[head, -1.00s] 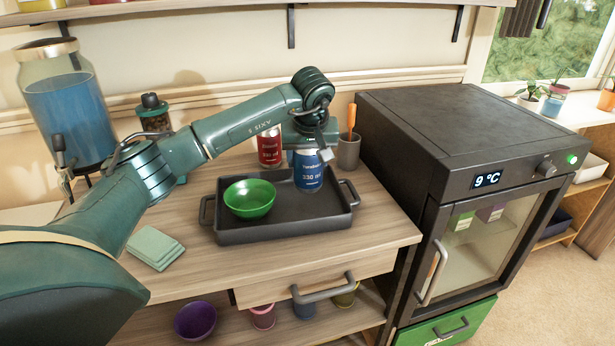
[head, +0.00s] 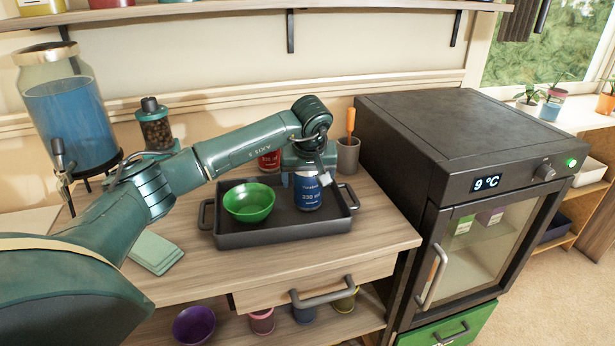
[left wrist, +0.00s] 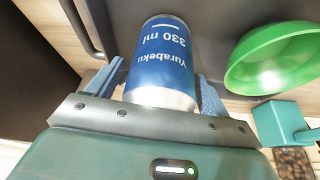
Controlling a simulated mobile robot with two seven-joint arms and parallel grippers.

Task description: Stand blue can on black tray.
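The blue can (head: 307,192) is upright inside the black tray (head: 270,236), right of the green bowl (head: 249,202). Its base is at or just above the tray floor; I cannot tell if it touches. The green bowl (left wrist: 275,58) is close beside the can there. My right gripper is not in view.
A red can (head: 268,160) stands behind the tray, partly hidden by my arm. A grey cup with an orange-handled tool (head: 348,155) is behind right. A black fridge (head: 450,150) stands right of the counter.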

